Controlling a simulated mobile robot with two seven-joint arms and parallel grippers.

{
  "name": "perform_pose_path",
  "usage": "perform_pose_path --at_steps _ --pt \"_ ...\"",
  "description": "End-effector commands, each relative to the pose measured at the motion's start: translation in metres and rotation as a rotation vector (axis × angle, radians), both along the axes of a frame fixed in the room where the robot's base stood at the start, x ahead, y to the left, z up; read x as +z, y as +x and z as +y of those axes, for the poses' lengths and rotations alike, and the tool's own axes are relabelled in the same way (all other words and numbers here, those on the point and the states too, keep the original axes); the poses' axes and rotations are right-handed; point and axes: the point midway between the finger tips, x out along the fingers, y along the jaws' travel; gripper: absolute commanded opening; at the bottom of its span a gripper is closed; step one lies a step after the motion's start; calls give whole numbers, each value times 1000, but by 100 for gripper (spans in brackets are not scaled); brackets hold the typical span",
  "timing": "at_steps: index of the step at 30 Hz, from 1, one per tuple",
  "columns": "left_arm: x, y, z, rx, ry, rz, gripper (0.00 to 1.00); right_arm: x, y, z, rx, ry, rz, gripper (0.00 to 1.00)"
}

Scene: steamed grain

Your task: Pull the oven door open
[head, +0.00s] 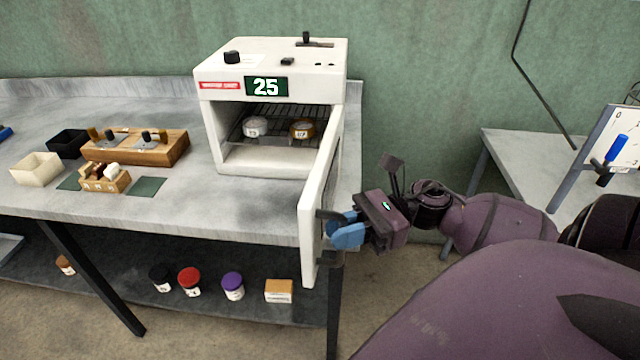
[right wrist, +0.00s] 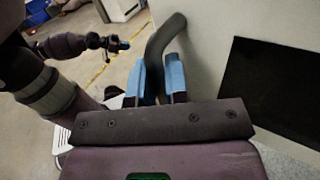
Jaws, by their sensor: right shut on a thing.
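The white oven (head: 270,110) stands on the grey bench, its display reading 25. Its door (head: 316,205) is swung wide open, hinged at the oven's right side and sticking out past the bench's front edge. My right gripper (head: 345,230), with blue fingers, is shut on the dark door handle (head: 329,258). In the right wrist view the fingers (right wrist: 162,78) sit on either side of the handle (right wrist: 165,38), beside the door's face (right wrist: 215,75). My left gripper (right wrist: 120,45) shows small in that view; its jaws are unclear.
Two lidded containers (head: 255,126) (head: 302,128) stand on the rack inside the oven. A wooden block (head: 150,152), trays and small items lie on the bench to the left. Several jars (head: 189,280) stand on the shelf below. A second table (head: 520,150) stands at the right.

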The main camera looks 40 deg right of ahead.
Motion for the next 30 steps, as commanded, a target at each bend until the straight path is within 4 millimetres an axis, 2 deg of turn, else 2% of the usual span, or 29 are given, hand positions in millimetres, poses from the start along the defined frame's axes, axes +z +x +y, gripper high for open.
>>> perform_pose_path --at_steps 7,15,21,30 --pt "3 3 0 -3 1 -9 0 1 -24 -30 140 2 -1 0" --pt "2 1 1 -3 4 -3 0 2 -40 -53 135 2 -2 0" --pt "-2 -1 2 -2 4 5 0 2 -43 -60 135 2 -3 0" --pt "-3 -2 2 -1 5 7 0 2 -44 -62 135 2 -3 0"
